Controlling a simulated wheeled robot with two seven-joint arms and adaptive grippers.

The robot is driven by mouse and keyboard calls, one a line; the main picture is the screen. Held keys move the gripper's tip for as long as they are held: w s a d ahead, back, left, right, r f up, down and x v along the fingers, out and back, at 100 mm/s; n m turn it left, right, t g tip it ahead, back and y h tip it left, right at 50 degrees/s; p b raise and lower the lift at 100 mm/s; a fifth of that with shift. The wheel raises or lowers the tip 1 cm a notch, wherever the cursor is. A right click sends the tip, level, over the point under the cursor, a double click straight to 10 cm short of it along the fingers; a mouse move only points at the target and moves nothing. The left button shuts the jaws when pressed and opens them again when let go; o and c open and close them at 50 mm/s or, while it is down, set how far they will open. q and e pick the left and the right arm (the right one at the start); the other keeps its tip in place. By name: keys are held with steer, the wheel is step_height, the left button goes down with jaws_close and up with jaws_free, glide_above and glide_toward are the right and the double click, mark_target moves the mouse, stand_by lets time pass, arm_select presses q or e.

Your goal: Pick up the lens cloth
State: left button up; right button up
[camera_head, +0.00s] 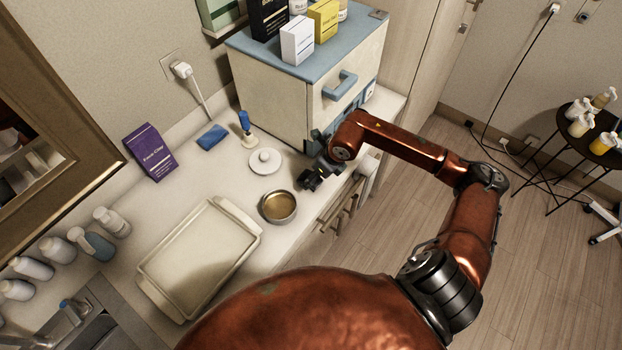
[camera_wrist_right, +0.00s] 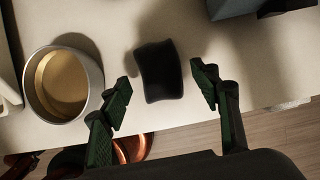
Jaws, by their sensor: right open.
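A small dark, softly curved piece that looks like the lens cloth (camera_wrist_right: 158,70) lies on the pale counter in the right wrist view. My right gripper (camera_wrist_right: 163,92) is open, with one green-padded finger to either side of the near part of the cloth and gaps between. I see no contact. In the head view my right gripper (camera_head: 312,178) is over the counter near its front edge, and the cloth cannot be told apart from it there. My left gripper is not in view.
A round metal wax pot (camera_head: 278,206) stands close left of the cloth, also in the wrist view (camera_wrist_right: 62,85). A white lid (camera_head: 265,161), a blue folded item (camera_head: 212,137) and a tray (camera_head: 158,285) are on the counter (camera_head: 188,181). A cabinet (camera_head: 275,95) stands behind.

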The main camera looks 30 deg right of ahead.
steer(key=shift+x, duration=1.35)
steer(key=shift+c, duration=0.4)
steer(key=c, duration=1.1)
